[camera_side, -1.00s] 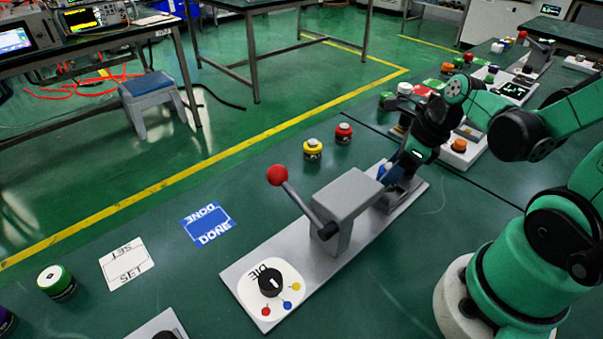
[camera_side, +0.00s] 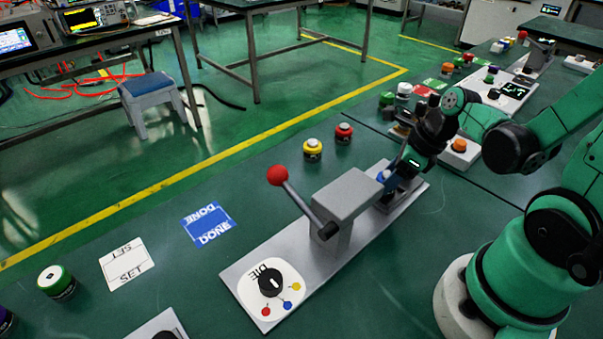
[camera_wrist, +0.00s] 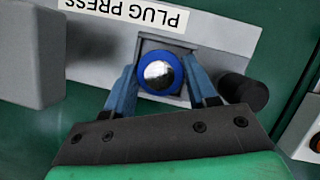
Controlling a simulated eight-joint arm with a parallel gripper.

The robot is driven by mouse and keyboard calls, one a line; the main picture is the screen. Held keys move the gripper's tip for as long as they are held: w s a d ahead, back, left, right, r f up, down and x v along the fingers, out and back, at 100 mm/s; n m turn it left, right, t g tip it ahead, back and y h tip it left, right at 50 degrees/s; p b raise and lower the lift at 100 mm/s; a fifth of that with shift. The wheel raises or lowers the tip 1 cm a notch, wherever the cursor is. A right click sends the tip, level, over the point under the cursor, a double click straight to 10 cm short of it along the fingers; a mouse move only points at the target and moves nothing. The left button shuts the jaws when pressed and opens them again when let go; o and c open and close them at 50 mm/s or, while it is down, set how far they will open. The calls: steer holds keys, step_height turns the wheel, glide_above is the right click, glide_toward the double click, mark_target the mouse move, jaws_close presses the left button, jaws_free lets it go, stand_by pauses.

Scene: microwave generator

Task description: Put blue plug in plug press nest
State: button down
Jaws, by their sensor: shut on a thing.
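The blue plug (camera_wrist: 158,73), with a shiny silver dome, sits between the two blue fingers of my gripper (camera_wrist: 160,84) in the wrist view. The gripper is shut on it. The plug lies over the square grey plug press nest (camera_wrist: 148,45), within its outline. I cannot tell how deep it sits. In the side view my gripper (camera_side: 388,178) is low over the right end of the plug press (camera_side: 343,205). There the fingers and the press block hide most of the plug and nest.
The press has a red-knobbed lever (camera_side: 278,175) and a dial (camera_side: 271,282) on its left end. Yellow (camera_side: 312,149) and red (camera_side: 344,133) pieces stand behind it. A black cylinder (camera_wrist: 243,90) is close to the right finger. A blue DONE card (camera_side: 208,223) lies left.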

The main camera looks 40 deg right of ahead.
steer(key=shift+f, duration=0.15)
steer(key=shift+c, duration=0.9)
jaws_free()
